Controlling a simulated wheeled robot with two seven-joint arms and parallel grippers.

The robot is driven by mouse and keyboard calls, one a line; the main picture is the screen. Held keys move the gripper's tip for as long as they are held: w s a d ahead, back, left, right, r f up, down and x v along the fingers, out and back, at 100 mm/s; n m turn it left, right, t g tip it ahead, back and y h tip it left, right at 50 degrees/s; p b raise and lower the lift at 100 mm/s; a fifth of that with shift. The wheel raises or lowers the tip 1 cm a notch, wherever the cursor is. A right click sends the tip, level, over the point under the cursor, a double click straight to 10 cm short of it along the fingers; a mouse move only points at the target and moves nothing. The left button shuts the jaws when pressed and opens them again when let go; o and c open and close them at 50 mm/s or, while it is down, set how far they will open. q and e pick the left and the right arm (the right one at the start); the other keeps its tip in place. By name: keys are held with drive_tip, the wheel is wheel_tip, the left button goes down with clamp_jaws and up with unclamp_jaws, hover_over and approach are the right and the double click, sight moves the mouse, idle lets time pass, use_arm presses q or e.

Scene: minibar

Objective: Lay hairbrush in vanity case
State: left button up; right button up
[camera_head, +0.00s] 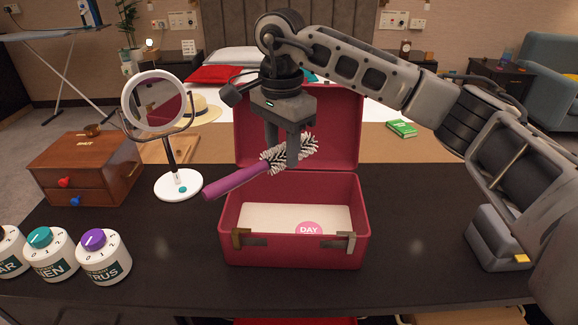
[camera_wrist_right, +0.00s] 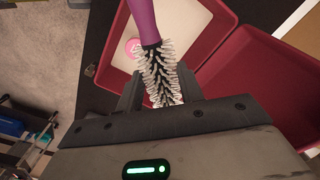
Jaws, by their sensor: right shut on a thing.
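The hairbrush (camera_head: 240,178) has a purple handle and a round head of white and dark bristles. My right gripper (camera_head: 291,160) is shut on its bristle head and holds it in the air, with the handle pointing left and down. In the right wrist view the bristle head (camera_wrist_right: 160,72) sits between the fingers. The vanity case (camera_head: 293,251) is a red box on the dark table, its lid open at the back. The brush is above the case, with the handle reaching past its left wall. A pink "DAY" label (camera_head: 308,229) shows on the pale case floor. My left gripper is not in view.
A round mirror (camera_head: 154,103) on a white stand and a wooden drawer box (camera_head: 84,168) stand left of the case. Several white jars with coloured lids (camera_head: 103,257) stand at the front left. The table right of the case is clear up to my arm.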

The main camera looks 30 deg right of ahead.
drive_tip(key=shift+w+d+f, duration=0.35)
drive_tip(key=shift+d+f, duration=0.05)
drive_tip(key=shift+f, duration=0.2)
drive_tip(key=shift+w+d+f, duration=0.35)
drive_tip(key=shift+d+f, duration=0.05)
drive_tip(key=shift+f, duration=0.2)
drive_tip(key=shift+w+d+f, duration=0.35)
drive_tip(key=shift+d+f, duration=0.05)
drive_tip(key=shift+f, duration=0.3)
use_arm(q)
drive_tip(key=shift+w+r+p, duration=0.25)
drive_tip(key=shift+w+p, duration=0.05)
drive_tip(key=shift+p, duration=0.1)
use_arm(e)
wheel_tip(320, 180, down, 3)
drive_tip(key=shift+f, duration=0.1)
drive_tip(key=shift+f+b, duration=0.45)
drive_tip(key=shift+f, duration=0.1)
drive_tip(key=o, duration=1)
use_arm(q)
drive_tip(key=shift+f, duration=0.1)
